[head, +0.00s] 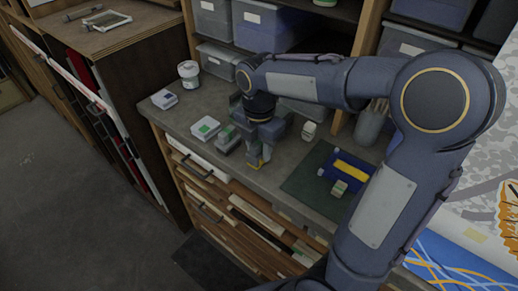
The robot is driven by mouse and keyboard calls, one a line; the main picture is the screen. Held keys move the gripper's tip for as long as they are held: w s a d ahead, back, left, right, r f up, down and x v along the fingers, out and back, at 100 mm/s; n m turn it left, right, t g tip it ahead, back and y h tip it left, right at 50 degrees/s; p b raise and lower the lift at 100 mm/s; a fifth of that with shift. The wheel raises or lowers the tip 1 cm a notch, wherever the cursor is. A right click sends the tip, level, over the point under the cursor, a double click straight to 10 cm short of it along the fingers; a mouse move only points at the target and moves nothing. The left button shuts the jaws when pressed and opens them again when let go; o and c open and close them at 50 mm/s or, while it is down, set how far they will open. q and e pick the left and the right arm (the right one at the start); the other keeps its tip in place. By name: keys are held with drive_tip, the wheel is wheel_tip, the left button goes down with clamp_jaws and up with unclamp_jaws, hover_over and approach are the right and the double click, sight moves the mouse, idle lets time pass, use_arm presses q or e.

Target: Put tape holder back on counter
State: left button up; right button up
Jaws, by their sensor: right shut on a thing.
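My right gripper (260,157) points down low over the counter (305,147), near its front edge. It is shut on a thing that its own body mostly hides. I take this for the tape holder, a small grey piece with a green top (228,139) showing at the gripper's left side. I cannot tell whether it rests on the counter or hangs just above it. My left gripper is not in view.
A white box with a green label (206,128), another white box (165,99) and a white tub (189,74) stand left of the gripper. A blue and yellow object (345,170) lies on the dark green mat (302,181) at right. Shelves with bins (262,27) stand behind.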

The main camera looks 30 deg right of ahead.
drive_tip(key=shift+f, duration=0.5)
drive_tip(key=shift+f, duration=0.1)
drive_tip(key=o, duration=0.9)
